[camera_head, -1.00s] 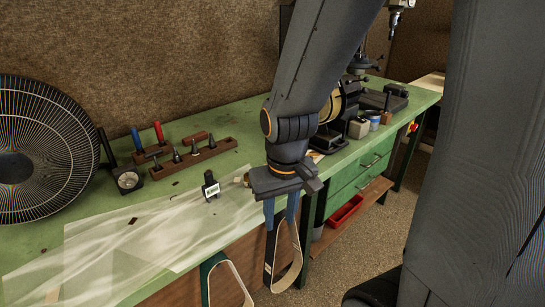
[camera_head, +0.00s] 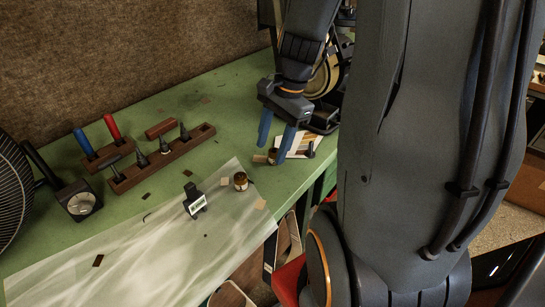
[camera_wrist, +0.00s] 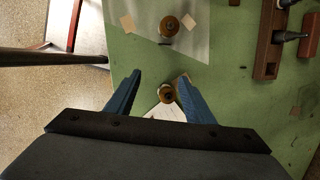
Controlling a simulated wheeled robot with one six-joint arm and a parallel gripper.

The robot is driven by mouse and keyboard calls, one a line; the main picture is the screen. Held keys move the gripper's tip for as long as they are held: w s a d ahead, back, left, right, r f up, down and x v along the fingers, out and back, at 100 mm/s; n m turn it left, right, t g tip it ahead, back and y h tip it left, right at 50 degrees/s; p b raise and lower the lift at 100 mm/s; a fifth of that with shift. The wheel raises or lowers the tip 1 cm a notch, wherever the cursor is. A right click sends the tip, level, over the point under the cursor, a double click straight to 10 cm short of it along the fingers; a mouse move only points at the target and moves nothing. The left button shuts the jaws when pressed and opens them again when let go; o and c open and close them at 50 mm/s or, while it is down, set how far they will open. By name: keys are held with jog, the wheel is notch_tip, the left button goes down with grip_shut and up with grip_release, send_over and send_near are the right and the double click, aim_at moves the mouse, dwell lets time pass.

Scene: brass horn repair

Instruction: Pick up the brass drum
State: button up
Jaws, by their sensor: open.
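Two small round drum-like pieces with brass-brown tops stand on the green bench; I cannot tell which one the task means. One drum (camera_head: 272,157) is at my gripper (camera_head: 271,153), and the wrist view shows this drum (camera_wrist: 166,93) between the two blue fingers, which are apart. My gripper (camera_wrist: 160,76) is open, and contact with the drum is not visible. The other drum (camera_head: 240,181) stands on the translucent sheet to the left; it also shows in the wrist view (camera_wrist: 169,25), beyond the fingertips.
A black tagged item (camera_head: 194,200) stands on the sheet (camera_head: 150,255). A wooden tool rack (camera_head: 160,168), a gauge (camera_head: 78,200) and a fan (camera_head: 12,190) are to the left. A pale card (camera_head: 305,145) lies beside my gripper, with machinery behind. The bench's front edge is close.

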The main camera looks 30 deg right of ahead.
aim_at(275, 149)
jog(key=d+m, duration=0.1)
jog(key=m, duration=0.1)
jog(key=w+d+f+m+t+y, duration=0.1)
jog(key=d+m, duration=0.1)
jog(key=m, duration=0.1)
jog(key=w+d+m, duration=0.1)
jog(key=d+m, duration=0.1)
jog(key=m, duration=0.1)
jog(key=shift+w+d+f+y, duration=0.15)
jog(key=shift+d+y, duration=0.05)
jog(key=shift+y, duration=0.1)
jog(key=shift+a+x, duration=0.2)
jog(key=shift+x, duration=1.15)
jog(key=shift+a+x, duration=0.2)
jog(key=shift+x, duration=1.15)
jog(key=shift+w, duration=0.15)
jog(key=shift+c, duration=0.3)
jog(key=c, duration=1.1)
jog(key=shift+c, duration=0.2)
jog(key=shift+r, duration=0.25)
grip_shut()
